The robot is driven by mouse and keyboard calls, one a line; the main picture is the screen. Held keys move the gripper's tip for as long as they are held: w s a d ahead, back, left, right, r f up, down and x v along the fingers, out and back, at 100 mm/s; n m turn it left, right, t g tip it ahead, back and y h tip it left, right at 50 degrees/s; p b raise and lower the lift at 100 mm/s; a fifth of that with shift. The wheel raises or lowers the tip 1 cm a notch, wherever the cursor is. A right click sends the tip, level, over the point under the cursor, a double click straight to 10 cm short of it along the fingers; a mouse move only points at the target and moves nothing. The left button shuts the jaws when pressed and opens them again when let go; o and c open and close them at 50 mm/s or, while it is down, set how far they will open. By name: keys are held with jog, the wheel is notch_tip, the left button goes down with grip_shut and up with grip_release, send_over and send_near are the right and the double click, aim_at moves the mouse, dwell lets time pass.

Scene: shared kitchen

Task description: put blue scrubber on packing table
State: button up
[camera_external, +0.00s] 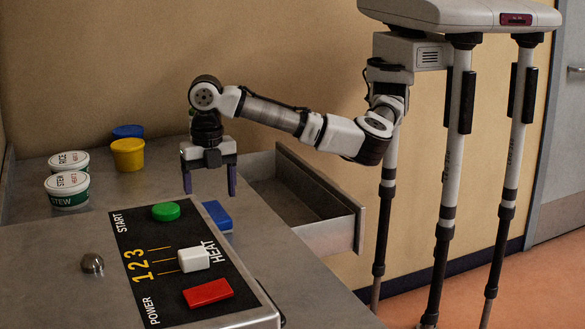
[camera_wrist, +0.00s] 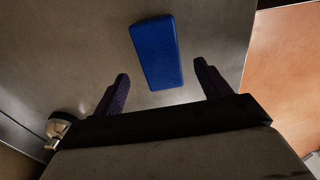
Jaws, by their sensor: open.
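The blue scrubber (camera_external: 217,215) is a flat rectangular block on the grey metal counter, partly hidden behind the control box in the external view. In the wrist view the blue scrubber (camera_wrist: 156,52) lies flat, ahead of and roughly between my fingertips. My gripper (camera_external: 209,181) points down above the counter, open and empty, a little behind and above the scrubber. Its two dark purple fingers also frame the wrist view (camera_wrist: 162,84), spread apart and not touching the scrubber. I cannot tell which surface is the packing table.
The control box (camera_external: 135,238) with a green button, white slider and red switch stands in front. Stew (camera_external: 68,190) and rice (camera_external: 69,162) tubs, a yellow tub (camera_external: 128,154) and a blue tub (camera_external: 128,131) stand at the back left. An open drawer (camera_external: 335,226) juts out on the right.

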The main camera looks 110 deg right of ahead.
aim_at(207, 214)
notch_tip(207, 214, up, 8)
dwell(0.7)
